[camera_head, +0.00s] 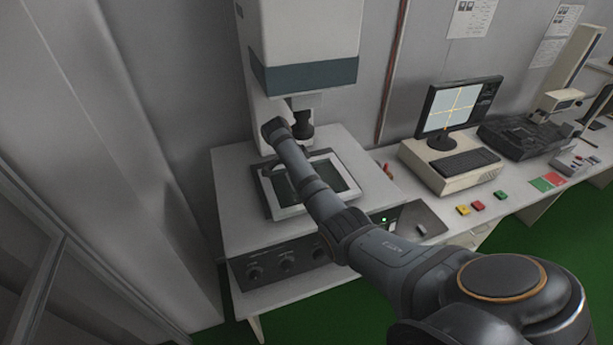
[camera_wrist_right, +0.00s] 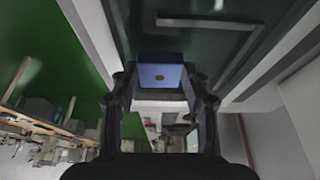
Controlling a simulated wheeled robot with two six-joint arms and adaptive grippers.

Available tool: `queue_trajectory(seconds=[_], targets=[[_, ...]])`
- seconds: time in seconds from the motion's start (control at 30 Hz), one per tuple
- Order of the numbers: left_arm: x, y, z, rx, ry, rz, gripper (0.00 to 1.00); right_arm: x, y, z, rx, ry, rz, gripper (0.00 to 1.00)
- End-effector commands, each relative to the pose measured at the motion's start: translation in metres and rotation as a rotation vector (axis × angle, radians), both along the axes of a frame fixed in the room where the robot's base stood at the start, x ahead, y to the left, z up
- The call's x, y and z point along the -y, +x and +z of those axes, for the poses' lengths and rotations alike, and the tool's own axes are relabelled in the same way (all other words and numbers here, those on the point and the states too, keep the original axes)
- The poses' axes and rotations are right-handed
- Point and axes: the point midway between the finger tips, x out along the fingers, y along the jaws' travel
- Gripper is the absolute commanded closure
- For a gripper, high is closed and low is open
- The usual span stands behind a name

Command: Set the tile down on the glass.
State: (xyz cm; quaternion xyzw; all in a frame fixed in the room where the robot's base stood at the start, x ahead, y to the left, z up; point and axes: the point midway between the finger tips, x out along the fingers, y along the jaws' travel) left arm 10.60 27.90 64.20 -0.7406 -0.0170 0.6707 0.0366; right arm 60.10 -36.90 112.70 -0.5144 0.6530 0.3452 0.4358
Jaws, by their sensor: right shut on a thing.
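The glass (camera_head: 327,172) is a dark pane in a light square frame on the stage of a tall measuring machine. My right arm reaches across it from the lower right and hides part of it. A dark surface with a pale edge, seemingly the glass, lies beyond the tile (camera_wrist_right: 205,45). Whether the tile touches it I cannot tell. In the head view the tile is not discernible. My left gripper is out of view.
The machine's head (camera_head: 305,45) and lens (camera_head: 301,125) hang close behind my right arm. A monitor (camera_head: 455,108) and keyboard (camera_head: 465,164) stand to the right. Small yellow, red and green blocks (camera_head: 478,206) lie on the bench front.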

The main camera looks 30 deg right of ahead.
Motion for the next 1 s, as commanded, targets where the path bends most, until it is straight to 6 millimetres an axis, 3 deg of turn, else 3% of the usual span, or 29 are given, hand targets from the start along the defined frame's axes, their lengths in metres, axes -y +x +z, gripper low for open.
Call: queue_trajectory(seconds=[0.23,0.27,0.43,0.77,0.87,1.0], targets=[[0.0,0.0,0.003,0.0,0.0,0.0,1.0,0.0,0.001,-0.006,0.003,-0.001,-0.001,0.85],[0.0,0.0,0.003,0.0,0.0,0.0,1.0,0.0,0.0,-0.006,0.003,0.0,-0.001,0.52],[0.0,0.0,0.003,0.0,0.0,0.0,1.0,0.0,0.0,-0.006,0.003,-0.001,-0.001,0.31],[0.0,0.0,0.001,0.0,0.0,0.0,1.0,-0.001,0.001,-0.004,0.004,-0.001,0.0,0.31],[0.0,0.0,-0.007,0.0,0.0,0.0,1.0,-0.006,0.003,0.004,0.006,-0.001,0.0,0.31],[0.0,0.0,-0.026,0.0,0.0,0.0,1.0,-0.019,0.007,0.033,0.011,0.001,0.001,0.31]])
